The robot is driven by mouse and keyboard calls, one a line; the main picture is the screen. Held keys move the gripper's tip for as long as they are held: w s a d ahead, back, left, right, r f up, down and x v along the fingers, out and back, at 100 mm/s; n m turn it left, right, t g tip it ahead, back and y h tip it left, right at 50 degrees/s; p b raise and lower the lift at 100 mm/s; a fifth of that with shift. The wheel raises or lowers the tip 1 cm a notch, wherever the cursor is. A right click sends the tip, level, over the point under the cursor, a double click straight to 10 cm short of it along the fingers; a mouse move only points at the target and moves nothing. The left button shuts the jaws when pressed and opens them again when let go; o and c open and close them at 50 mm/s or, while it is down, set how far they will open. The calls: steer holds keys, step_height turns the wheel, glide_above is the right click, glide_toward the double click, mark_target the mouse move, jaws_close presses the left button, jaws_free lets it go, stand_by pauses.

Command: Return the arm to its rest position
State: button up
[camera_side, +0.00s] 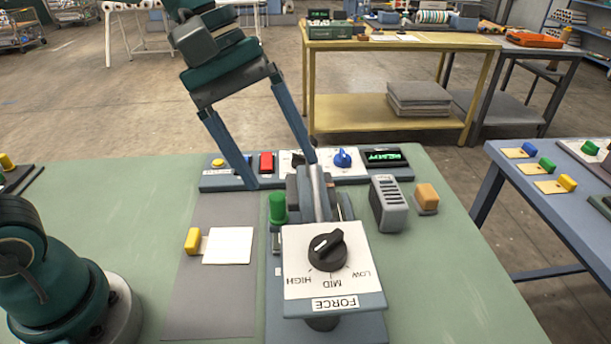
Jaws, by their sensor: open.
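My gripper (278,172) hangs from the upper left with its two blue fingers spread wide and nothing held between them. Its fingertips overlap the control panel (347,181) in this view; whether they touch it I cannot tell. The calender press stands at the front centre. Its white FORCE plate (300,283) carries a black knob (328,251) and the marks HIGH, MID and LOW. A green handle (277,208) stands at its left. A white square sheet (229,246) with a yellow grip (193,241) lies on the grey strip left of the press.
The panel holds a yellow button (217,163), a red switch (266,162), a blue knob (342,158) and a lit green display (384,156). A grey slotted box (387,204) and an orange block (427,197) stand right of the press. The green tabletop (452,285) is bare at front right.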

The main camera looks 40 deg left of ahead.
steer(key=shift+r, duration=0.1)
steer(key=shift+s+r, duration=0.1)
steer(key=shift+r, duration=0.3)
steer(key=s+a+f+m+t+y, duration=0.3)
steer(key=s+a+f+m+y, duration=0.1)
steer(key=s+a+m, duration=0.5)
steer(key=shift+s+a+f+t+y, duration=0.3)
steer(key=shift+f+t+y, duration=0.1)
steer(key=shift+f, duration=0.2)
